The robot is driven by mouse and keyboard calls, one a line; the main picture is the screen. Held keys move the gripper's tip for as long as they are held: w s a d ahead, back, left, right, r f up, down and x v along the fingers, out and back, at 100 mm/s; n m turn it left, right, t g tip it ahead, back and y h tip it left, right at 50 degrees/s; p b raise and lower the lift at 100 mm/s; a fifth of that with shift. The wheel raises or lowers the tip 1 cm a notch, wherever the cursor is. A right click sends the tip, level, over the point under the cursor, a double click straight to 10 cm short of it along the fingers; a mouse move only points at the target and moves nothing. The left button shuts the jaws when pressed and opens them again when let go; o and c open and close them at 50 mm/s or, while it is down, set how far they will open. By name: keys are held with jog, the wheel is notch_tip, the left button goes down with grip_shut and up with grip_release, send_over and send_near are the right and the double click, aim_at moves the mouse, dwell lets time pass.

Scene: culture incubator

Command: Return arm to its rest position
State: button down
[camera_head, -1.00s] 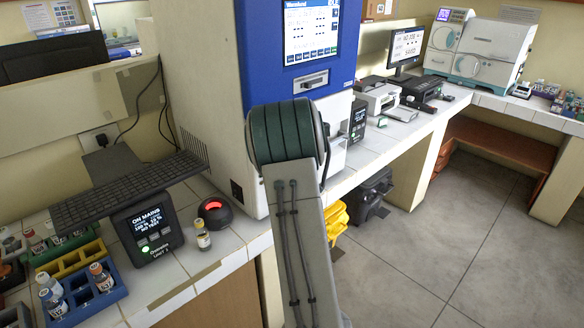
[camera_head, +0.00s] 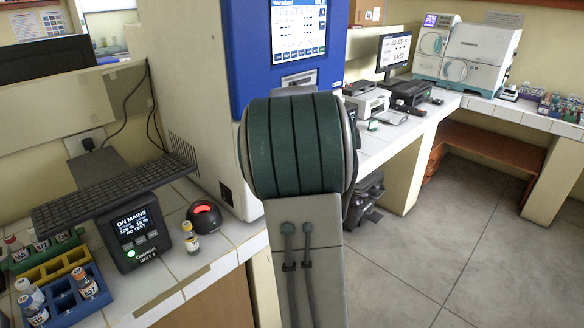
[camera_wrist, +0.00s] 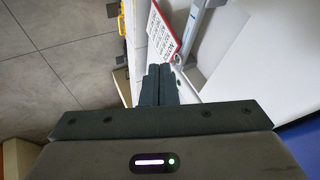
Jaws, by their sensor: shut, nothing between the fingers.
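My arm rises in the middle of the head view, its green-banded joint in front of the blue and white machine (camera_head: 190,90). My gripper is hidden in the head view. In the wrist view my gripper (camera_wrist: 159,72) is shut with its two dark fingers together and nothing between them.
On the left counter stand a keyboard (camera_head: 115,190), a black display unit (camera_head: 138,232), a red-lit dome (camera_head: 204,215), a small vial (camera_head: 190,238) and a blue vial rack (camera_head: 75,300). The grey floor (camera_head: 430,240) on the right is open.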

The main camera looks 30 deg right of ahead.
jog(key=shift+s+a+r, duration=0.1)
jog(key=shift+s+r, duration=0.15)
jog(key=shift+r, duration=0.05)
jog(key=shift+a, duration=0.1)
jog(key=s+a+n+g+y, duration=0.15)
jog(key=s+a+n, duration=0.35)
jog(key=s+a, duration=0.55)
jog(key=s+a+n+g+y, duration=0.15)
jog(key=s+a+n, duration=0.5)
jog(key=a, duration=0.75)
jog(key=s+a+f+n, duration=0.2)
jog(key=s+a+n, duration=0.1)
jog(key=s, duration=0.7)
jog(key=shift+s+a+f, duration=0.25)
jog(key=shift+a+f, duration=0.15)
jog(key=shift+a, duration=0.25)
